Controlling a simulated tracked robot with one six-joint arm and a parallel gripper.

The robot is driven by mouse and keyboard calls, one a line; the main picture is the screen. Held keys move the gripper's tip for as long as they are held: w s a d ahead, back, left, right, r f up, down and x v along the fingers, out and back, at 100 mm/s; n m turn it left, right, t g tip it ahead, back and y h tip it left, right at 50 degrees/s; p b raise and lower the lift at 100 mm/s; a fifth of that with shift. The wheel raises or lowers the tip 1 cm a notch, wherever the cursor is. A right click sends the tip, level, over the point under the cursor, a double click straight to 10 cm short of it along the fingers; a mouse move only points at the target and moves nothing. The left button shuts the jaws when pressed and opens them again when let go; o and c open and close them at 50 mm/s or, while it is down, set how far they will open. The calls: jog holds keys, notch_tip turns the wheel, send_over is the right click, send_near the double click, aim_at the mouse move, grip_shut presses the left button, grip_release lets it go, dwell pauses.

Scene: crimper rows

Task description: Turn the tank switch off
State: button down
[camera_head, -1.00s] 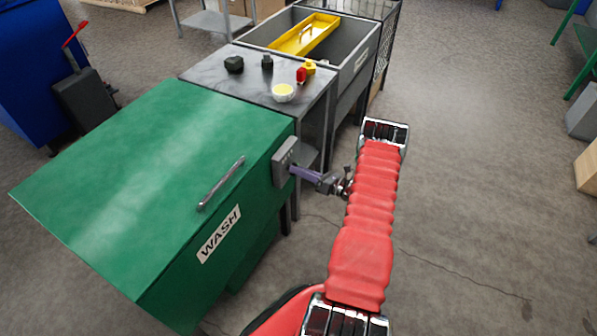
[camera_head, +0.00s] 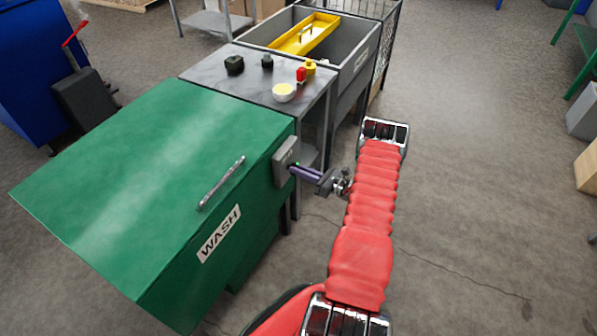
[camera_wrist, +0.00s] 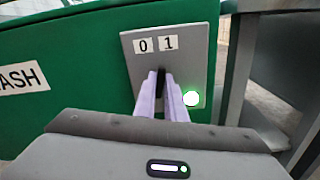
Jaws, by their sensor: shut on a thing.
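The tank is the green box with a WASH label (camera_head: 219,234). A grey switch box (camera_head: 284,162) is on its right side; the wrist view shows its plate (camera_wrist: 195,60) with labels 0 and 1. My gripper (camera_head: 293,170) reaches it from the right. In the wrist view its pale purple fingers (camera_wrist: 163,76) are shut on the dark switch lever (camera_wrist: 161,84), below the labels. The fingers hide part of the lever, and I cannot tell exactly which label it points to. A green lamp (camera_wrist: 191,98) is lit at the plate's lower right.
A bar handle (camera_head: 221,183) is on the tank's lid. A grey table (camera_head: 213,67) beyond carries small dark items, a white bowl (camera_head: 284,92) and a red-and-yellow item (camera_head: 305,71). A grey sink with a yellow tray (camera_head: 305,34) stands behind.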

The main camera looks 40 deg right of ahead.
jog(key=n, duration=0.8)
jog(key=shift+s+a+n, duration=0.1)
jog(key=shift+a+n, duration=0.1)
jog(key=shift+n, duration=0.2)
dwell(0.3)
jog(key=c, duration=1.8)
grip_release()
jog(key=v, duration=1.3)
jog(key=shift+s, duration=0.4)
